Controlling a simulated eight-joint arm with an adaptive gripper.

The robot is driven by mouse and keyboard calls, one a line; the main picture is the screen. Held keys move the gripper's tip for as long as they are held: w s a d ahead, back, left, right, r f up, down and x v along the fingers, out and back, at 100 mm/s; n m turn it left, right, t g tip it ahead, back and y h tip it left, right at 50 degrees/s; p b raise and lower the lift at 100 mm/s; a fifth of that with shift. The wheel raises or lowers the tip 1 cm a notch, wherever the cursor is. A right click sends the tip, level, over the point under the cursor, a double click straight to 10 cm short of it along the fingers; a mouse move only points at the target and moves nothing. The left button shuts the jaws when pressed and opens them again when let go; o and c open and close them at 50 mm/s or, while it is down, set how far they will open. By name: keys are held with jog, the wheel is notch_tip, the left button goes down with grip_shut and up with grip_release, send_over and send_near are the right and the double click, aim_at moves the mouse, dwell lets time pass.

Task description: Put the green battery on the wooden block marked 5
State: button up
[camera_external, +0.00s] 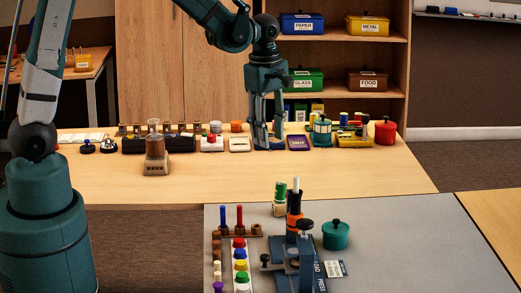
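My gripper (269,136) points down over the far wooden table, among the row of small items. Its two fingers look apart, with nothing visible between them. A blue item (268,145) is at or just behind the fingertips; I cannot tell whether they touch it. A green upright cylinder (280,188), possibly the green battery, stands on a pale base on the near grey table, well in front of my gripper. Small brown blocks (138,129) stand in a row at the back left of the far table. No number 5 is readable, so I cannot tell which block is marked 5.
A wooden-based jar (156,157) stands forward on the far table (350,180). A blue press (300,255) and dark green pot (336,235) stand on the grey table.

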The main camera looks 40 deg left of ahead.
jog(key=s+a+r+m+t, duration=0.3)
jog(key=s+a+r+m, duration=0.4)
jog(key=a+r, duration=0.45)
jog(key=s+a+r+m+t, duration=0.3)
jog(key=s+a+m, duration=0.6)
jog(key=s+a, duration=0.4)
jog(key=shift+s+r, duration=0.6)
jog(key=shift+s, duration=0.1)
jog(key=shift+a, duration=0.1)
dwell(0.5)
